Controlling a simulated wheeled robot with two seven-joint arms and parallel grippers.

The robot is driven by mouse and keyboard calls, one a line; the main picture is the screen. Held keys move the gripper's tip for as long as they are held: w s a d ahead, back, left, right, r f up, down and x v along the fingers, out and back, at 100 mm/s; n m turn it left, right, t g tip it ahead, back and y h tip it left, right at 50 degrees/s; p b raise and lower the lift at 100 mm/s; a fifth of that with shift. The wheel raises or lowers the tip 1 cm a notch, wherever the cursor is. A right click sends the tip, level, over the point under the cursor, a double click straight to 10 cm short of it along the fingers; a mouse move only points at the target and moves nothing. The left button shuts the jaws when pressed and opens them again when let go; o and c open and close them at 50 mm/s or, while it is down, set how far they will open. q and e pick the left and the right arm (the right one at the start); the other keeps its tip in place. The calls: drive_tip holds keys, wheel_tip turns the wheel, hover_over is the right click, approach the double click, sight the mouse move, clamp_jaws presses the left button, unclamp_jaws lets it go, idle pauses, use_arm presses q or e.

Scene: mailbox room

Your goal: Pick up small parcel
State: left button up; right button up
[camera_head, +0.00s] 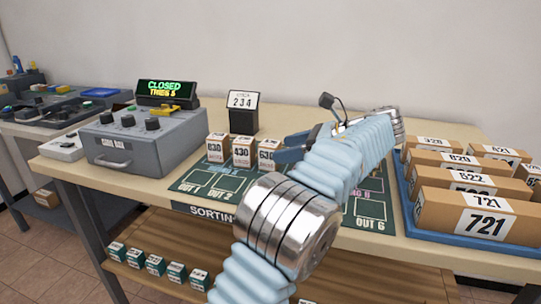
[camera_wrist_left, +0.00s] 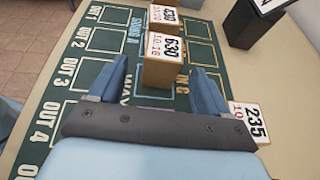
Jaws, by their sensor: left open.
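Small brown parcels with white labels stand in a row on the green sorting mat (camera_head: 190,182): one at the left (camera_head: 217,147), parcel 430 (camera_head: 243,151) and parcel 630 (camera_head: 267,155). My left gripper (camera_head: 284,147) is open and empty, just right of parcel 630. In the left wrist view parcel 630 (camera_wrist_left: 161,48) lies ahead, between the lines of the two open fingers (camera_wrist_left: 158,68). Parcel 430 (camera_wrist_left: 164,17) is beyond it. A parcel marked 235 (camera_wrist_left: 247,122) sits right of the right finger. My arm hides part of the mat. My right gripper is not in view.
A grey control box (camera_head: 145,140) with a lit "CLOSED" sign (camera_head: 166,92) stands left. A black stand showing 234 (camera_head: 242,115) is behind the parcels. A blue tray (camera_head: 450,236) of larger boxes is right. Several small boxes (camera_head: 155,265) sit on the lower shelf.

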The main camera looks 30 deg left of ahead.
sight(279, 146)
use_arm(q)
drive_tip(key=x, duration=0.5)
drive_tip(key=shift+w+a+r, duration=0.1)
drive_tip(key=shift+a+r, duration=0.05)
drive_tip(key=shift+a, duration=0.15)
drive_tip(key=shift+c, duration=0.3)
drive_tip(key=c, duration=1)
drive_tip(key=shift+r, duration=0.15)
drive_tip(key=shift+c, duration=0.2)
